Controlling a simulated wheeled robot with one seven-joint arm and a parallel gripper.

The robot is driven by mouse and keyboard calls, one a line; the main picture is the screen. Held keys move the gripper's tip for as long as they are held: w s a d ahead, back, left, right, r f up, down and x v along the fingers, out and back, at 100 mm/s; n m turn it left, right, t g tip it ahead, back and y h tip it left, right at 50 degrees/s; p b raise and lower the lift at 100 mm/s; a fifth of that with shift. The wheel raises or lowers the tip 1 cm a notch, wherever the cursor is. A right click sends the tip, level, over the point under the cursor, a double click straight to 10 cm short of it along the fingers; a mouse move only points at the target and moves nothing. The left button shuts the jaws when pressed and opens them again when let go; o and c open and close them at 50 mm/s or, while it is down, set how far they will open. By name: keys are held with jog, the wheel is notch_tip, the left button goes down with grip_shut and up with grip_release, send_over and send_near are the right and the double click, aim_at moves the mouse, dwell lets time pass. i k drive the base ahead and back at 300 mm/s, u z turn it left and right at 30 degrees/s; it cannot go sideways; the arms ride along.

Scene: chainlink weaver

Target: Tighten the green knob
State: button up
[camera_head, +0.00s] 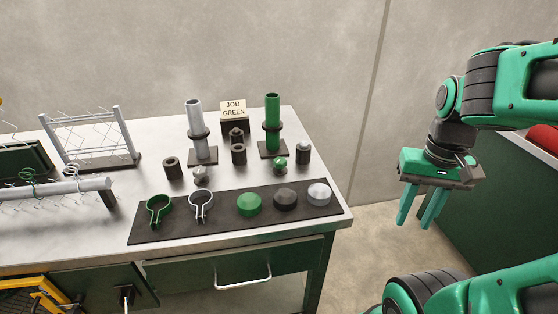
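A small green knob (280,163) sits on the bench just in front of the green post (272,124). The post stands upright on a dark base with a dark collar around it. A larger round green cap (248,204) lies on the dark mat (160,236). My gripper (414,222) hangs fingers down to the right of the bench, clear of everything. Its two green fingers are apart with nothing between them. How tight the knob is cannot be told from here.
A grey post (194,122) with a grey knob (201,175) stands left of the green one. A sign (233,109) reads "JOB GREEN". Dark cylinders (238,154) stand between the posts. Ring clamps (159,208) and other caps (286,199) lie on the mat. A wire rack (118,131) is left.

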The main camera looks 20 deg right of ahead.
aim_at(280, 163)
jog(key=z, duration=0.9)
jog(key=k, duration=1.15)
jog(key=u, duration=1.15)
jog(key=i, duration=1.5)
